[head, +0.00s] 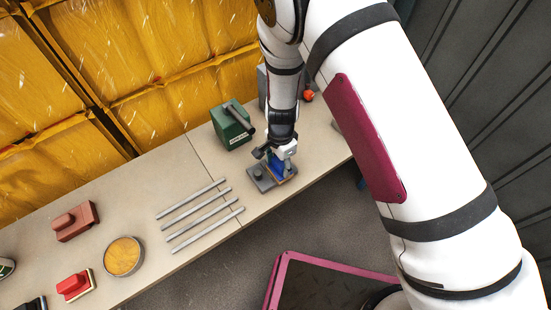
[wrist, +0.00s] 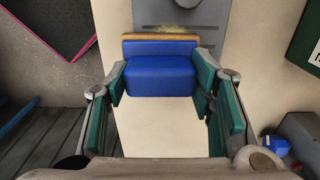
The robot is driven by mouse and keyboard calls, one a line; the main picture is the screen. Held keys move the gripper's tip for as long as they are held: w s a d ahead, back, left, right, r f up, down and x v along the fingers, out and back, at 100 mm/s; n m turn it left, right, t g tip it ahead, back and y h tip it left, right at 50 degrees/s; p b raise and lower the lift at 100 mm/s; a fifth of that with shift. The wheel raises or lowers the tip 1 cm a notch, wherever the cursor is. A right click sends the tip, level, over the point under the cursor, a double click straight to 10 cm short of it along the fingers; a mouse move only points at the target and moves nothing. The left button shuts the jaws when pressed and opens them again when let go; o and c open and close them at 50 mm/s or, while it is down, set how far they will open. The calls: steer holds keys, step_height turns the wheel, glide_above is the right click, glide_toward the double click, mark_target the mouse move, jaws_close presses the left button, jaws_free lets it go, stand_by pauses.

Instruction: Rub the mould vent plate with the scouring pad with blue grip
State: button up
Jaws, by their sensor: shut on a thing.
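The scouring pad with blue grip (wrist: 160,75) is between the fingers of my gripper (wrist: 160,92) in the wrist view. Its blue grip faces me and its tan pad edge lies on the far side. The grey mould vent plate (wrist: 190,14) lies just beyond the pad, with a yellowish smear beside the pad's edge. In the head view the plate (head: 259,184) lies on the bench under my gripper (head: 276,160), and the blue grip (head: 277,168) shows at the fingers. The pad is over or at the plate; I cannot tell if they touch.
A green jerry can-like box (head: 231,128) stands behind the plate on the bench (head: 160,180). Several grey rods (head: 200,211) lie to the left. Farther left are a round tin (head: 123,256), a red-handled block (head: 74,286) and a brown block (head: 76,221).

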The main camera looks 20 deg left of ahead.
steer(key=shift+s+d+p, duration=0.35)
steer(key=shift+s+d, duration=0.2)
steer(key=shift+d, duration=0.1)
steer(key=shift+w+a+b, duration=0.9)
steer(key=shift+w+a, duration=0.4)
steer(key=shift+a, duration=0.2)
steer(key=shift+w+a+b, duration=0.85)
steer(key=shift+w+a, duration=0.4)
steer(key=shift+a, duration=0.2)
steer(key=shift+w+d+r+p, duration=0.1)
steer(key=shift+r+p, duration=0.35)
steer(key=shift+r, duration=0.5)
steer(key=shift+r+p, duration=0.65)
steer(key=shift+r, duration=1.35)
steer(key=shift+r, duration=0.1)
